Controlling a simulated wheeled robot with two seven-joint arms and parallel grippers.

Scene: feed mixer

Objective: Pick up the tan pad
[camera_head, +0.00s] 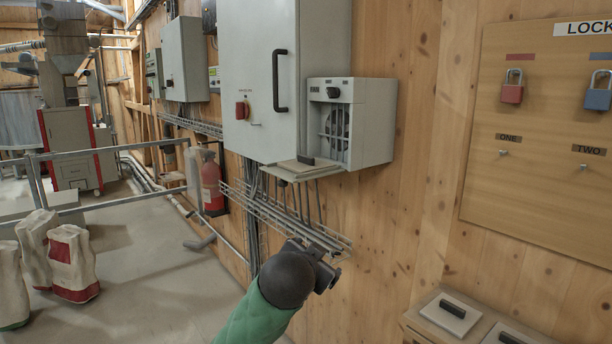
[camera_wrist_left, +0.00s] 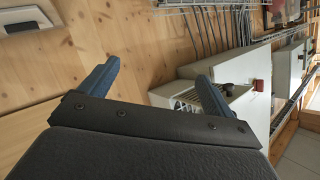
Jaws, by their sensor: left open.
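A flat tan pad (camera_head: 292,168) with a dark handle lies on a ledge at the bottom front of the grey fan unit (camera_head: 364,122) on the wall. My left gripper (camera_head: 328,268) is below the pad and slightly right of it, apart from it, in front of the wooden wall. In the left wrist view its two blue fingers (camera_wrist_left: 155,86) are spread with nothing between them. The fan unit shows there beyond the right finger (camera_wrist_left: 190,100), partly hidden by it; the pad is not clear there. My right gripper is not in view.
A wire cable tray (camera_head: 285,215) and hanging cables run below the cabinet (camera_head: 262,80), close to my left gripper. Pale pads with dark handles (camera_head: 449,314) lie on a wooden surface at bottom right. A padlock board (camera_head: 545,225) hangs at right.

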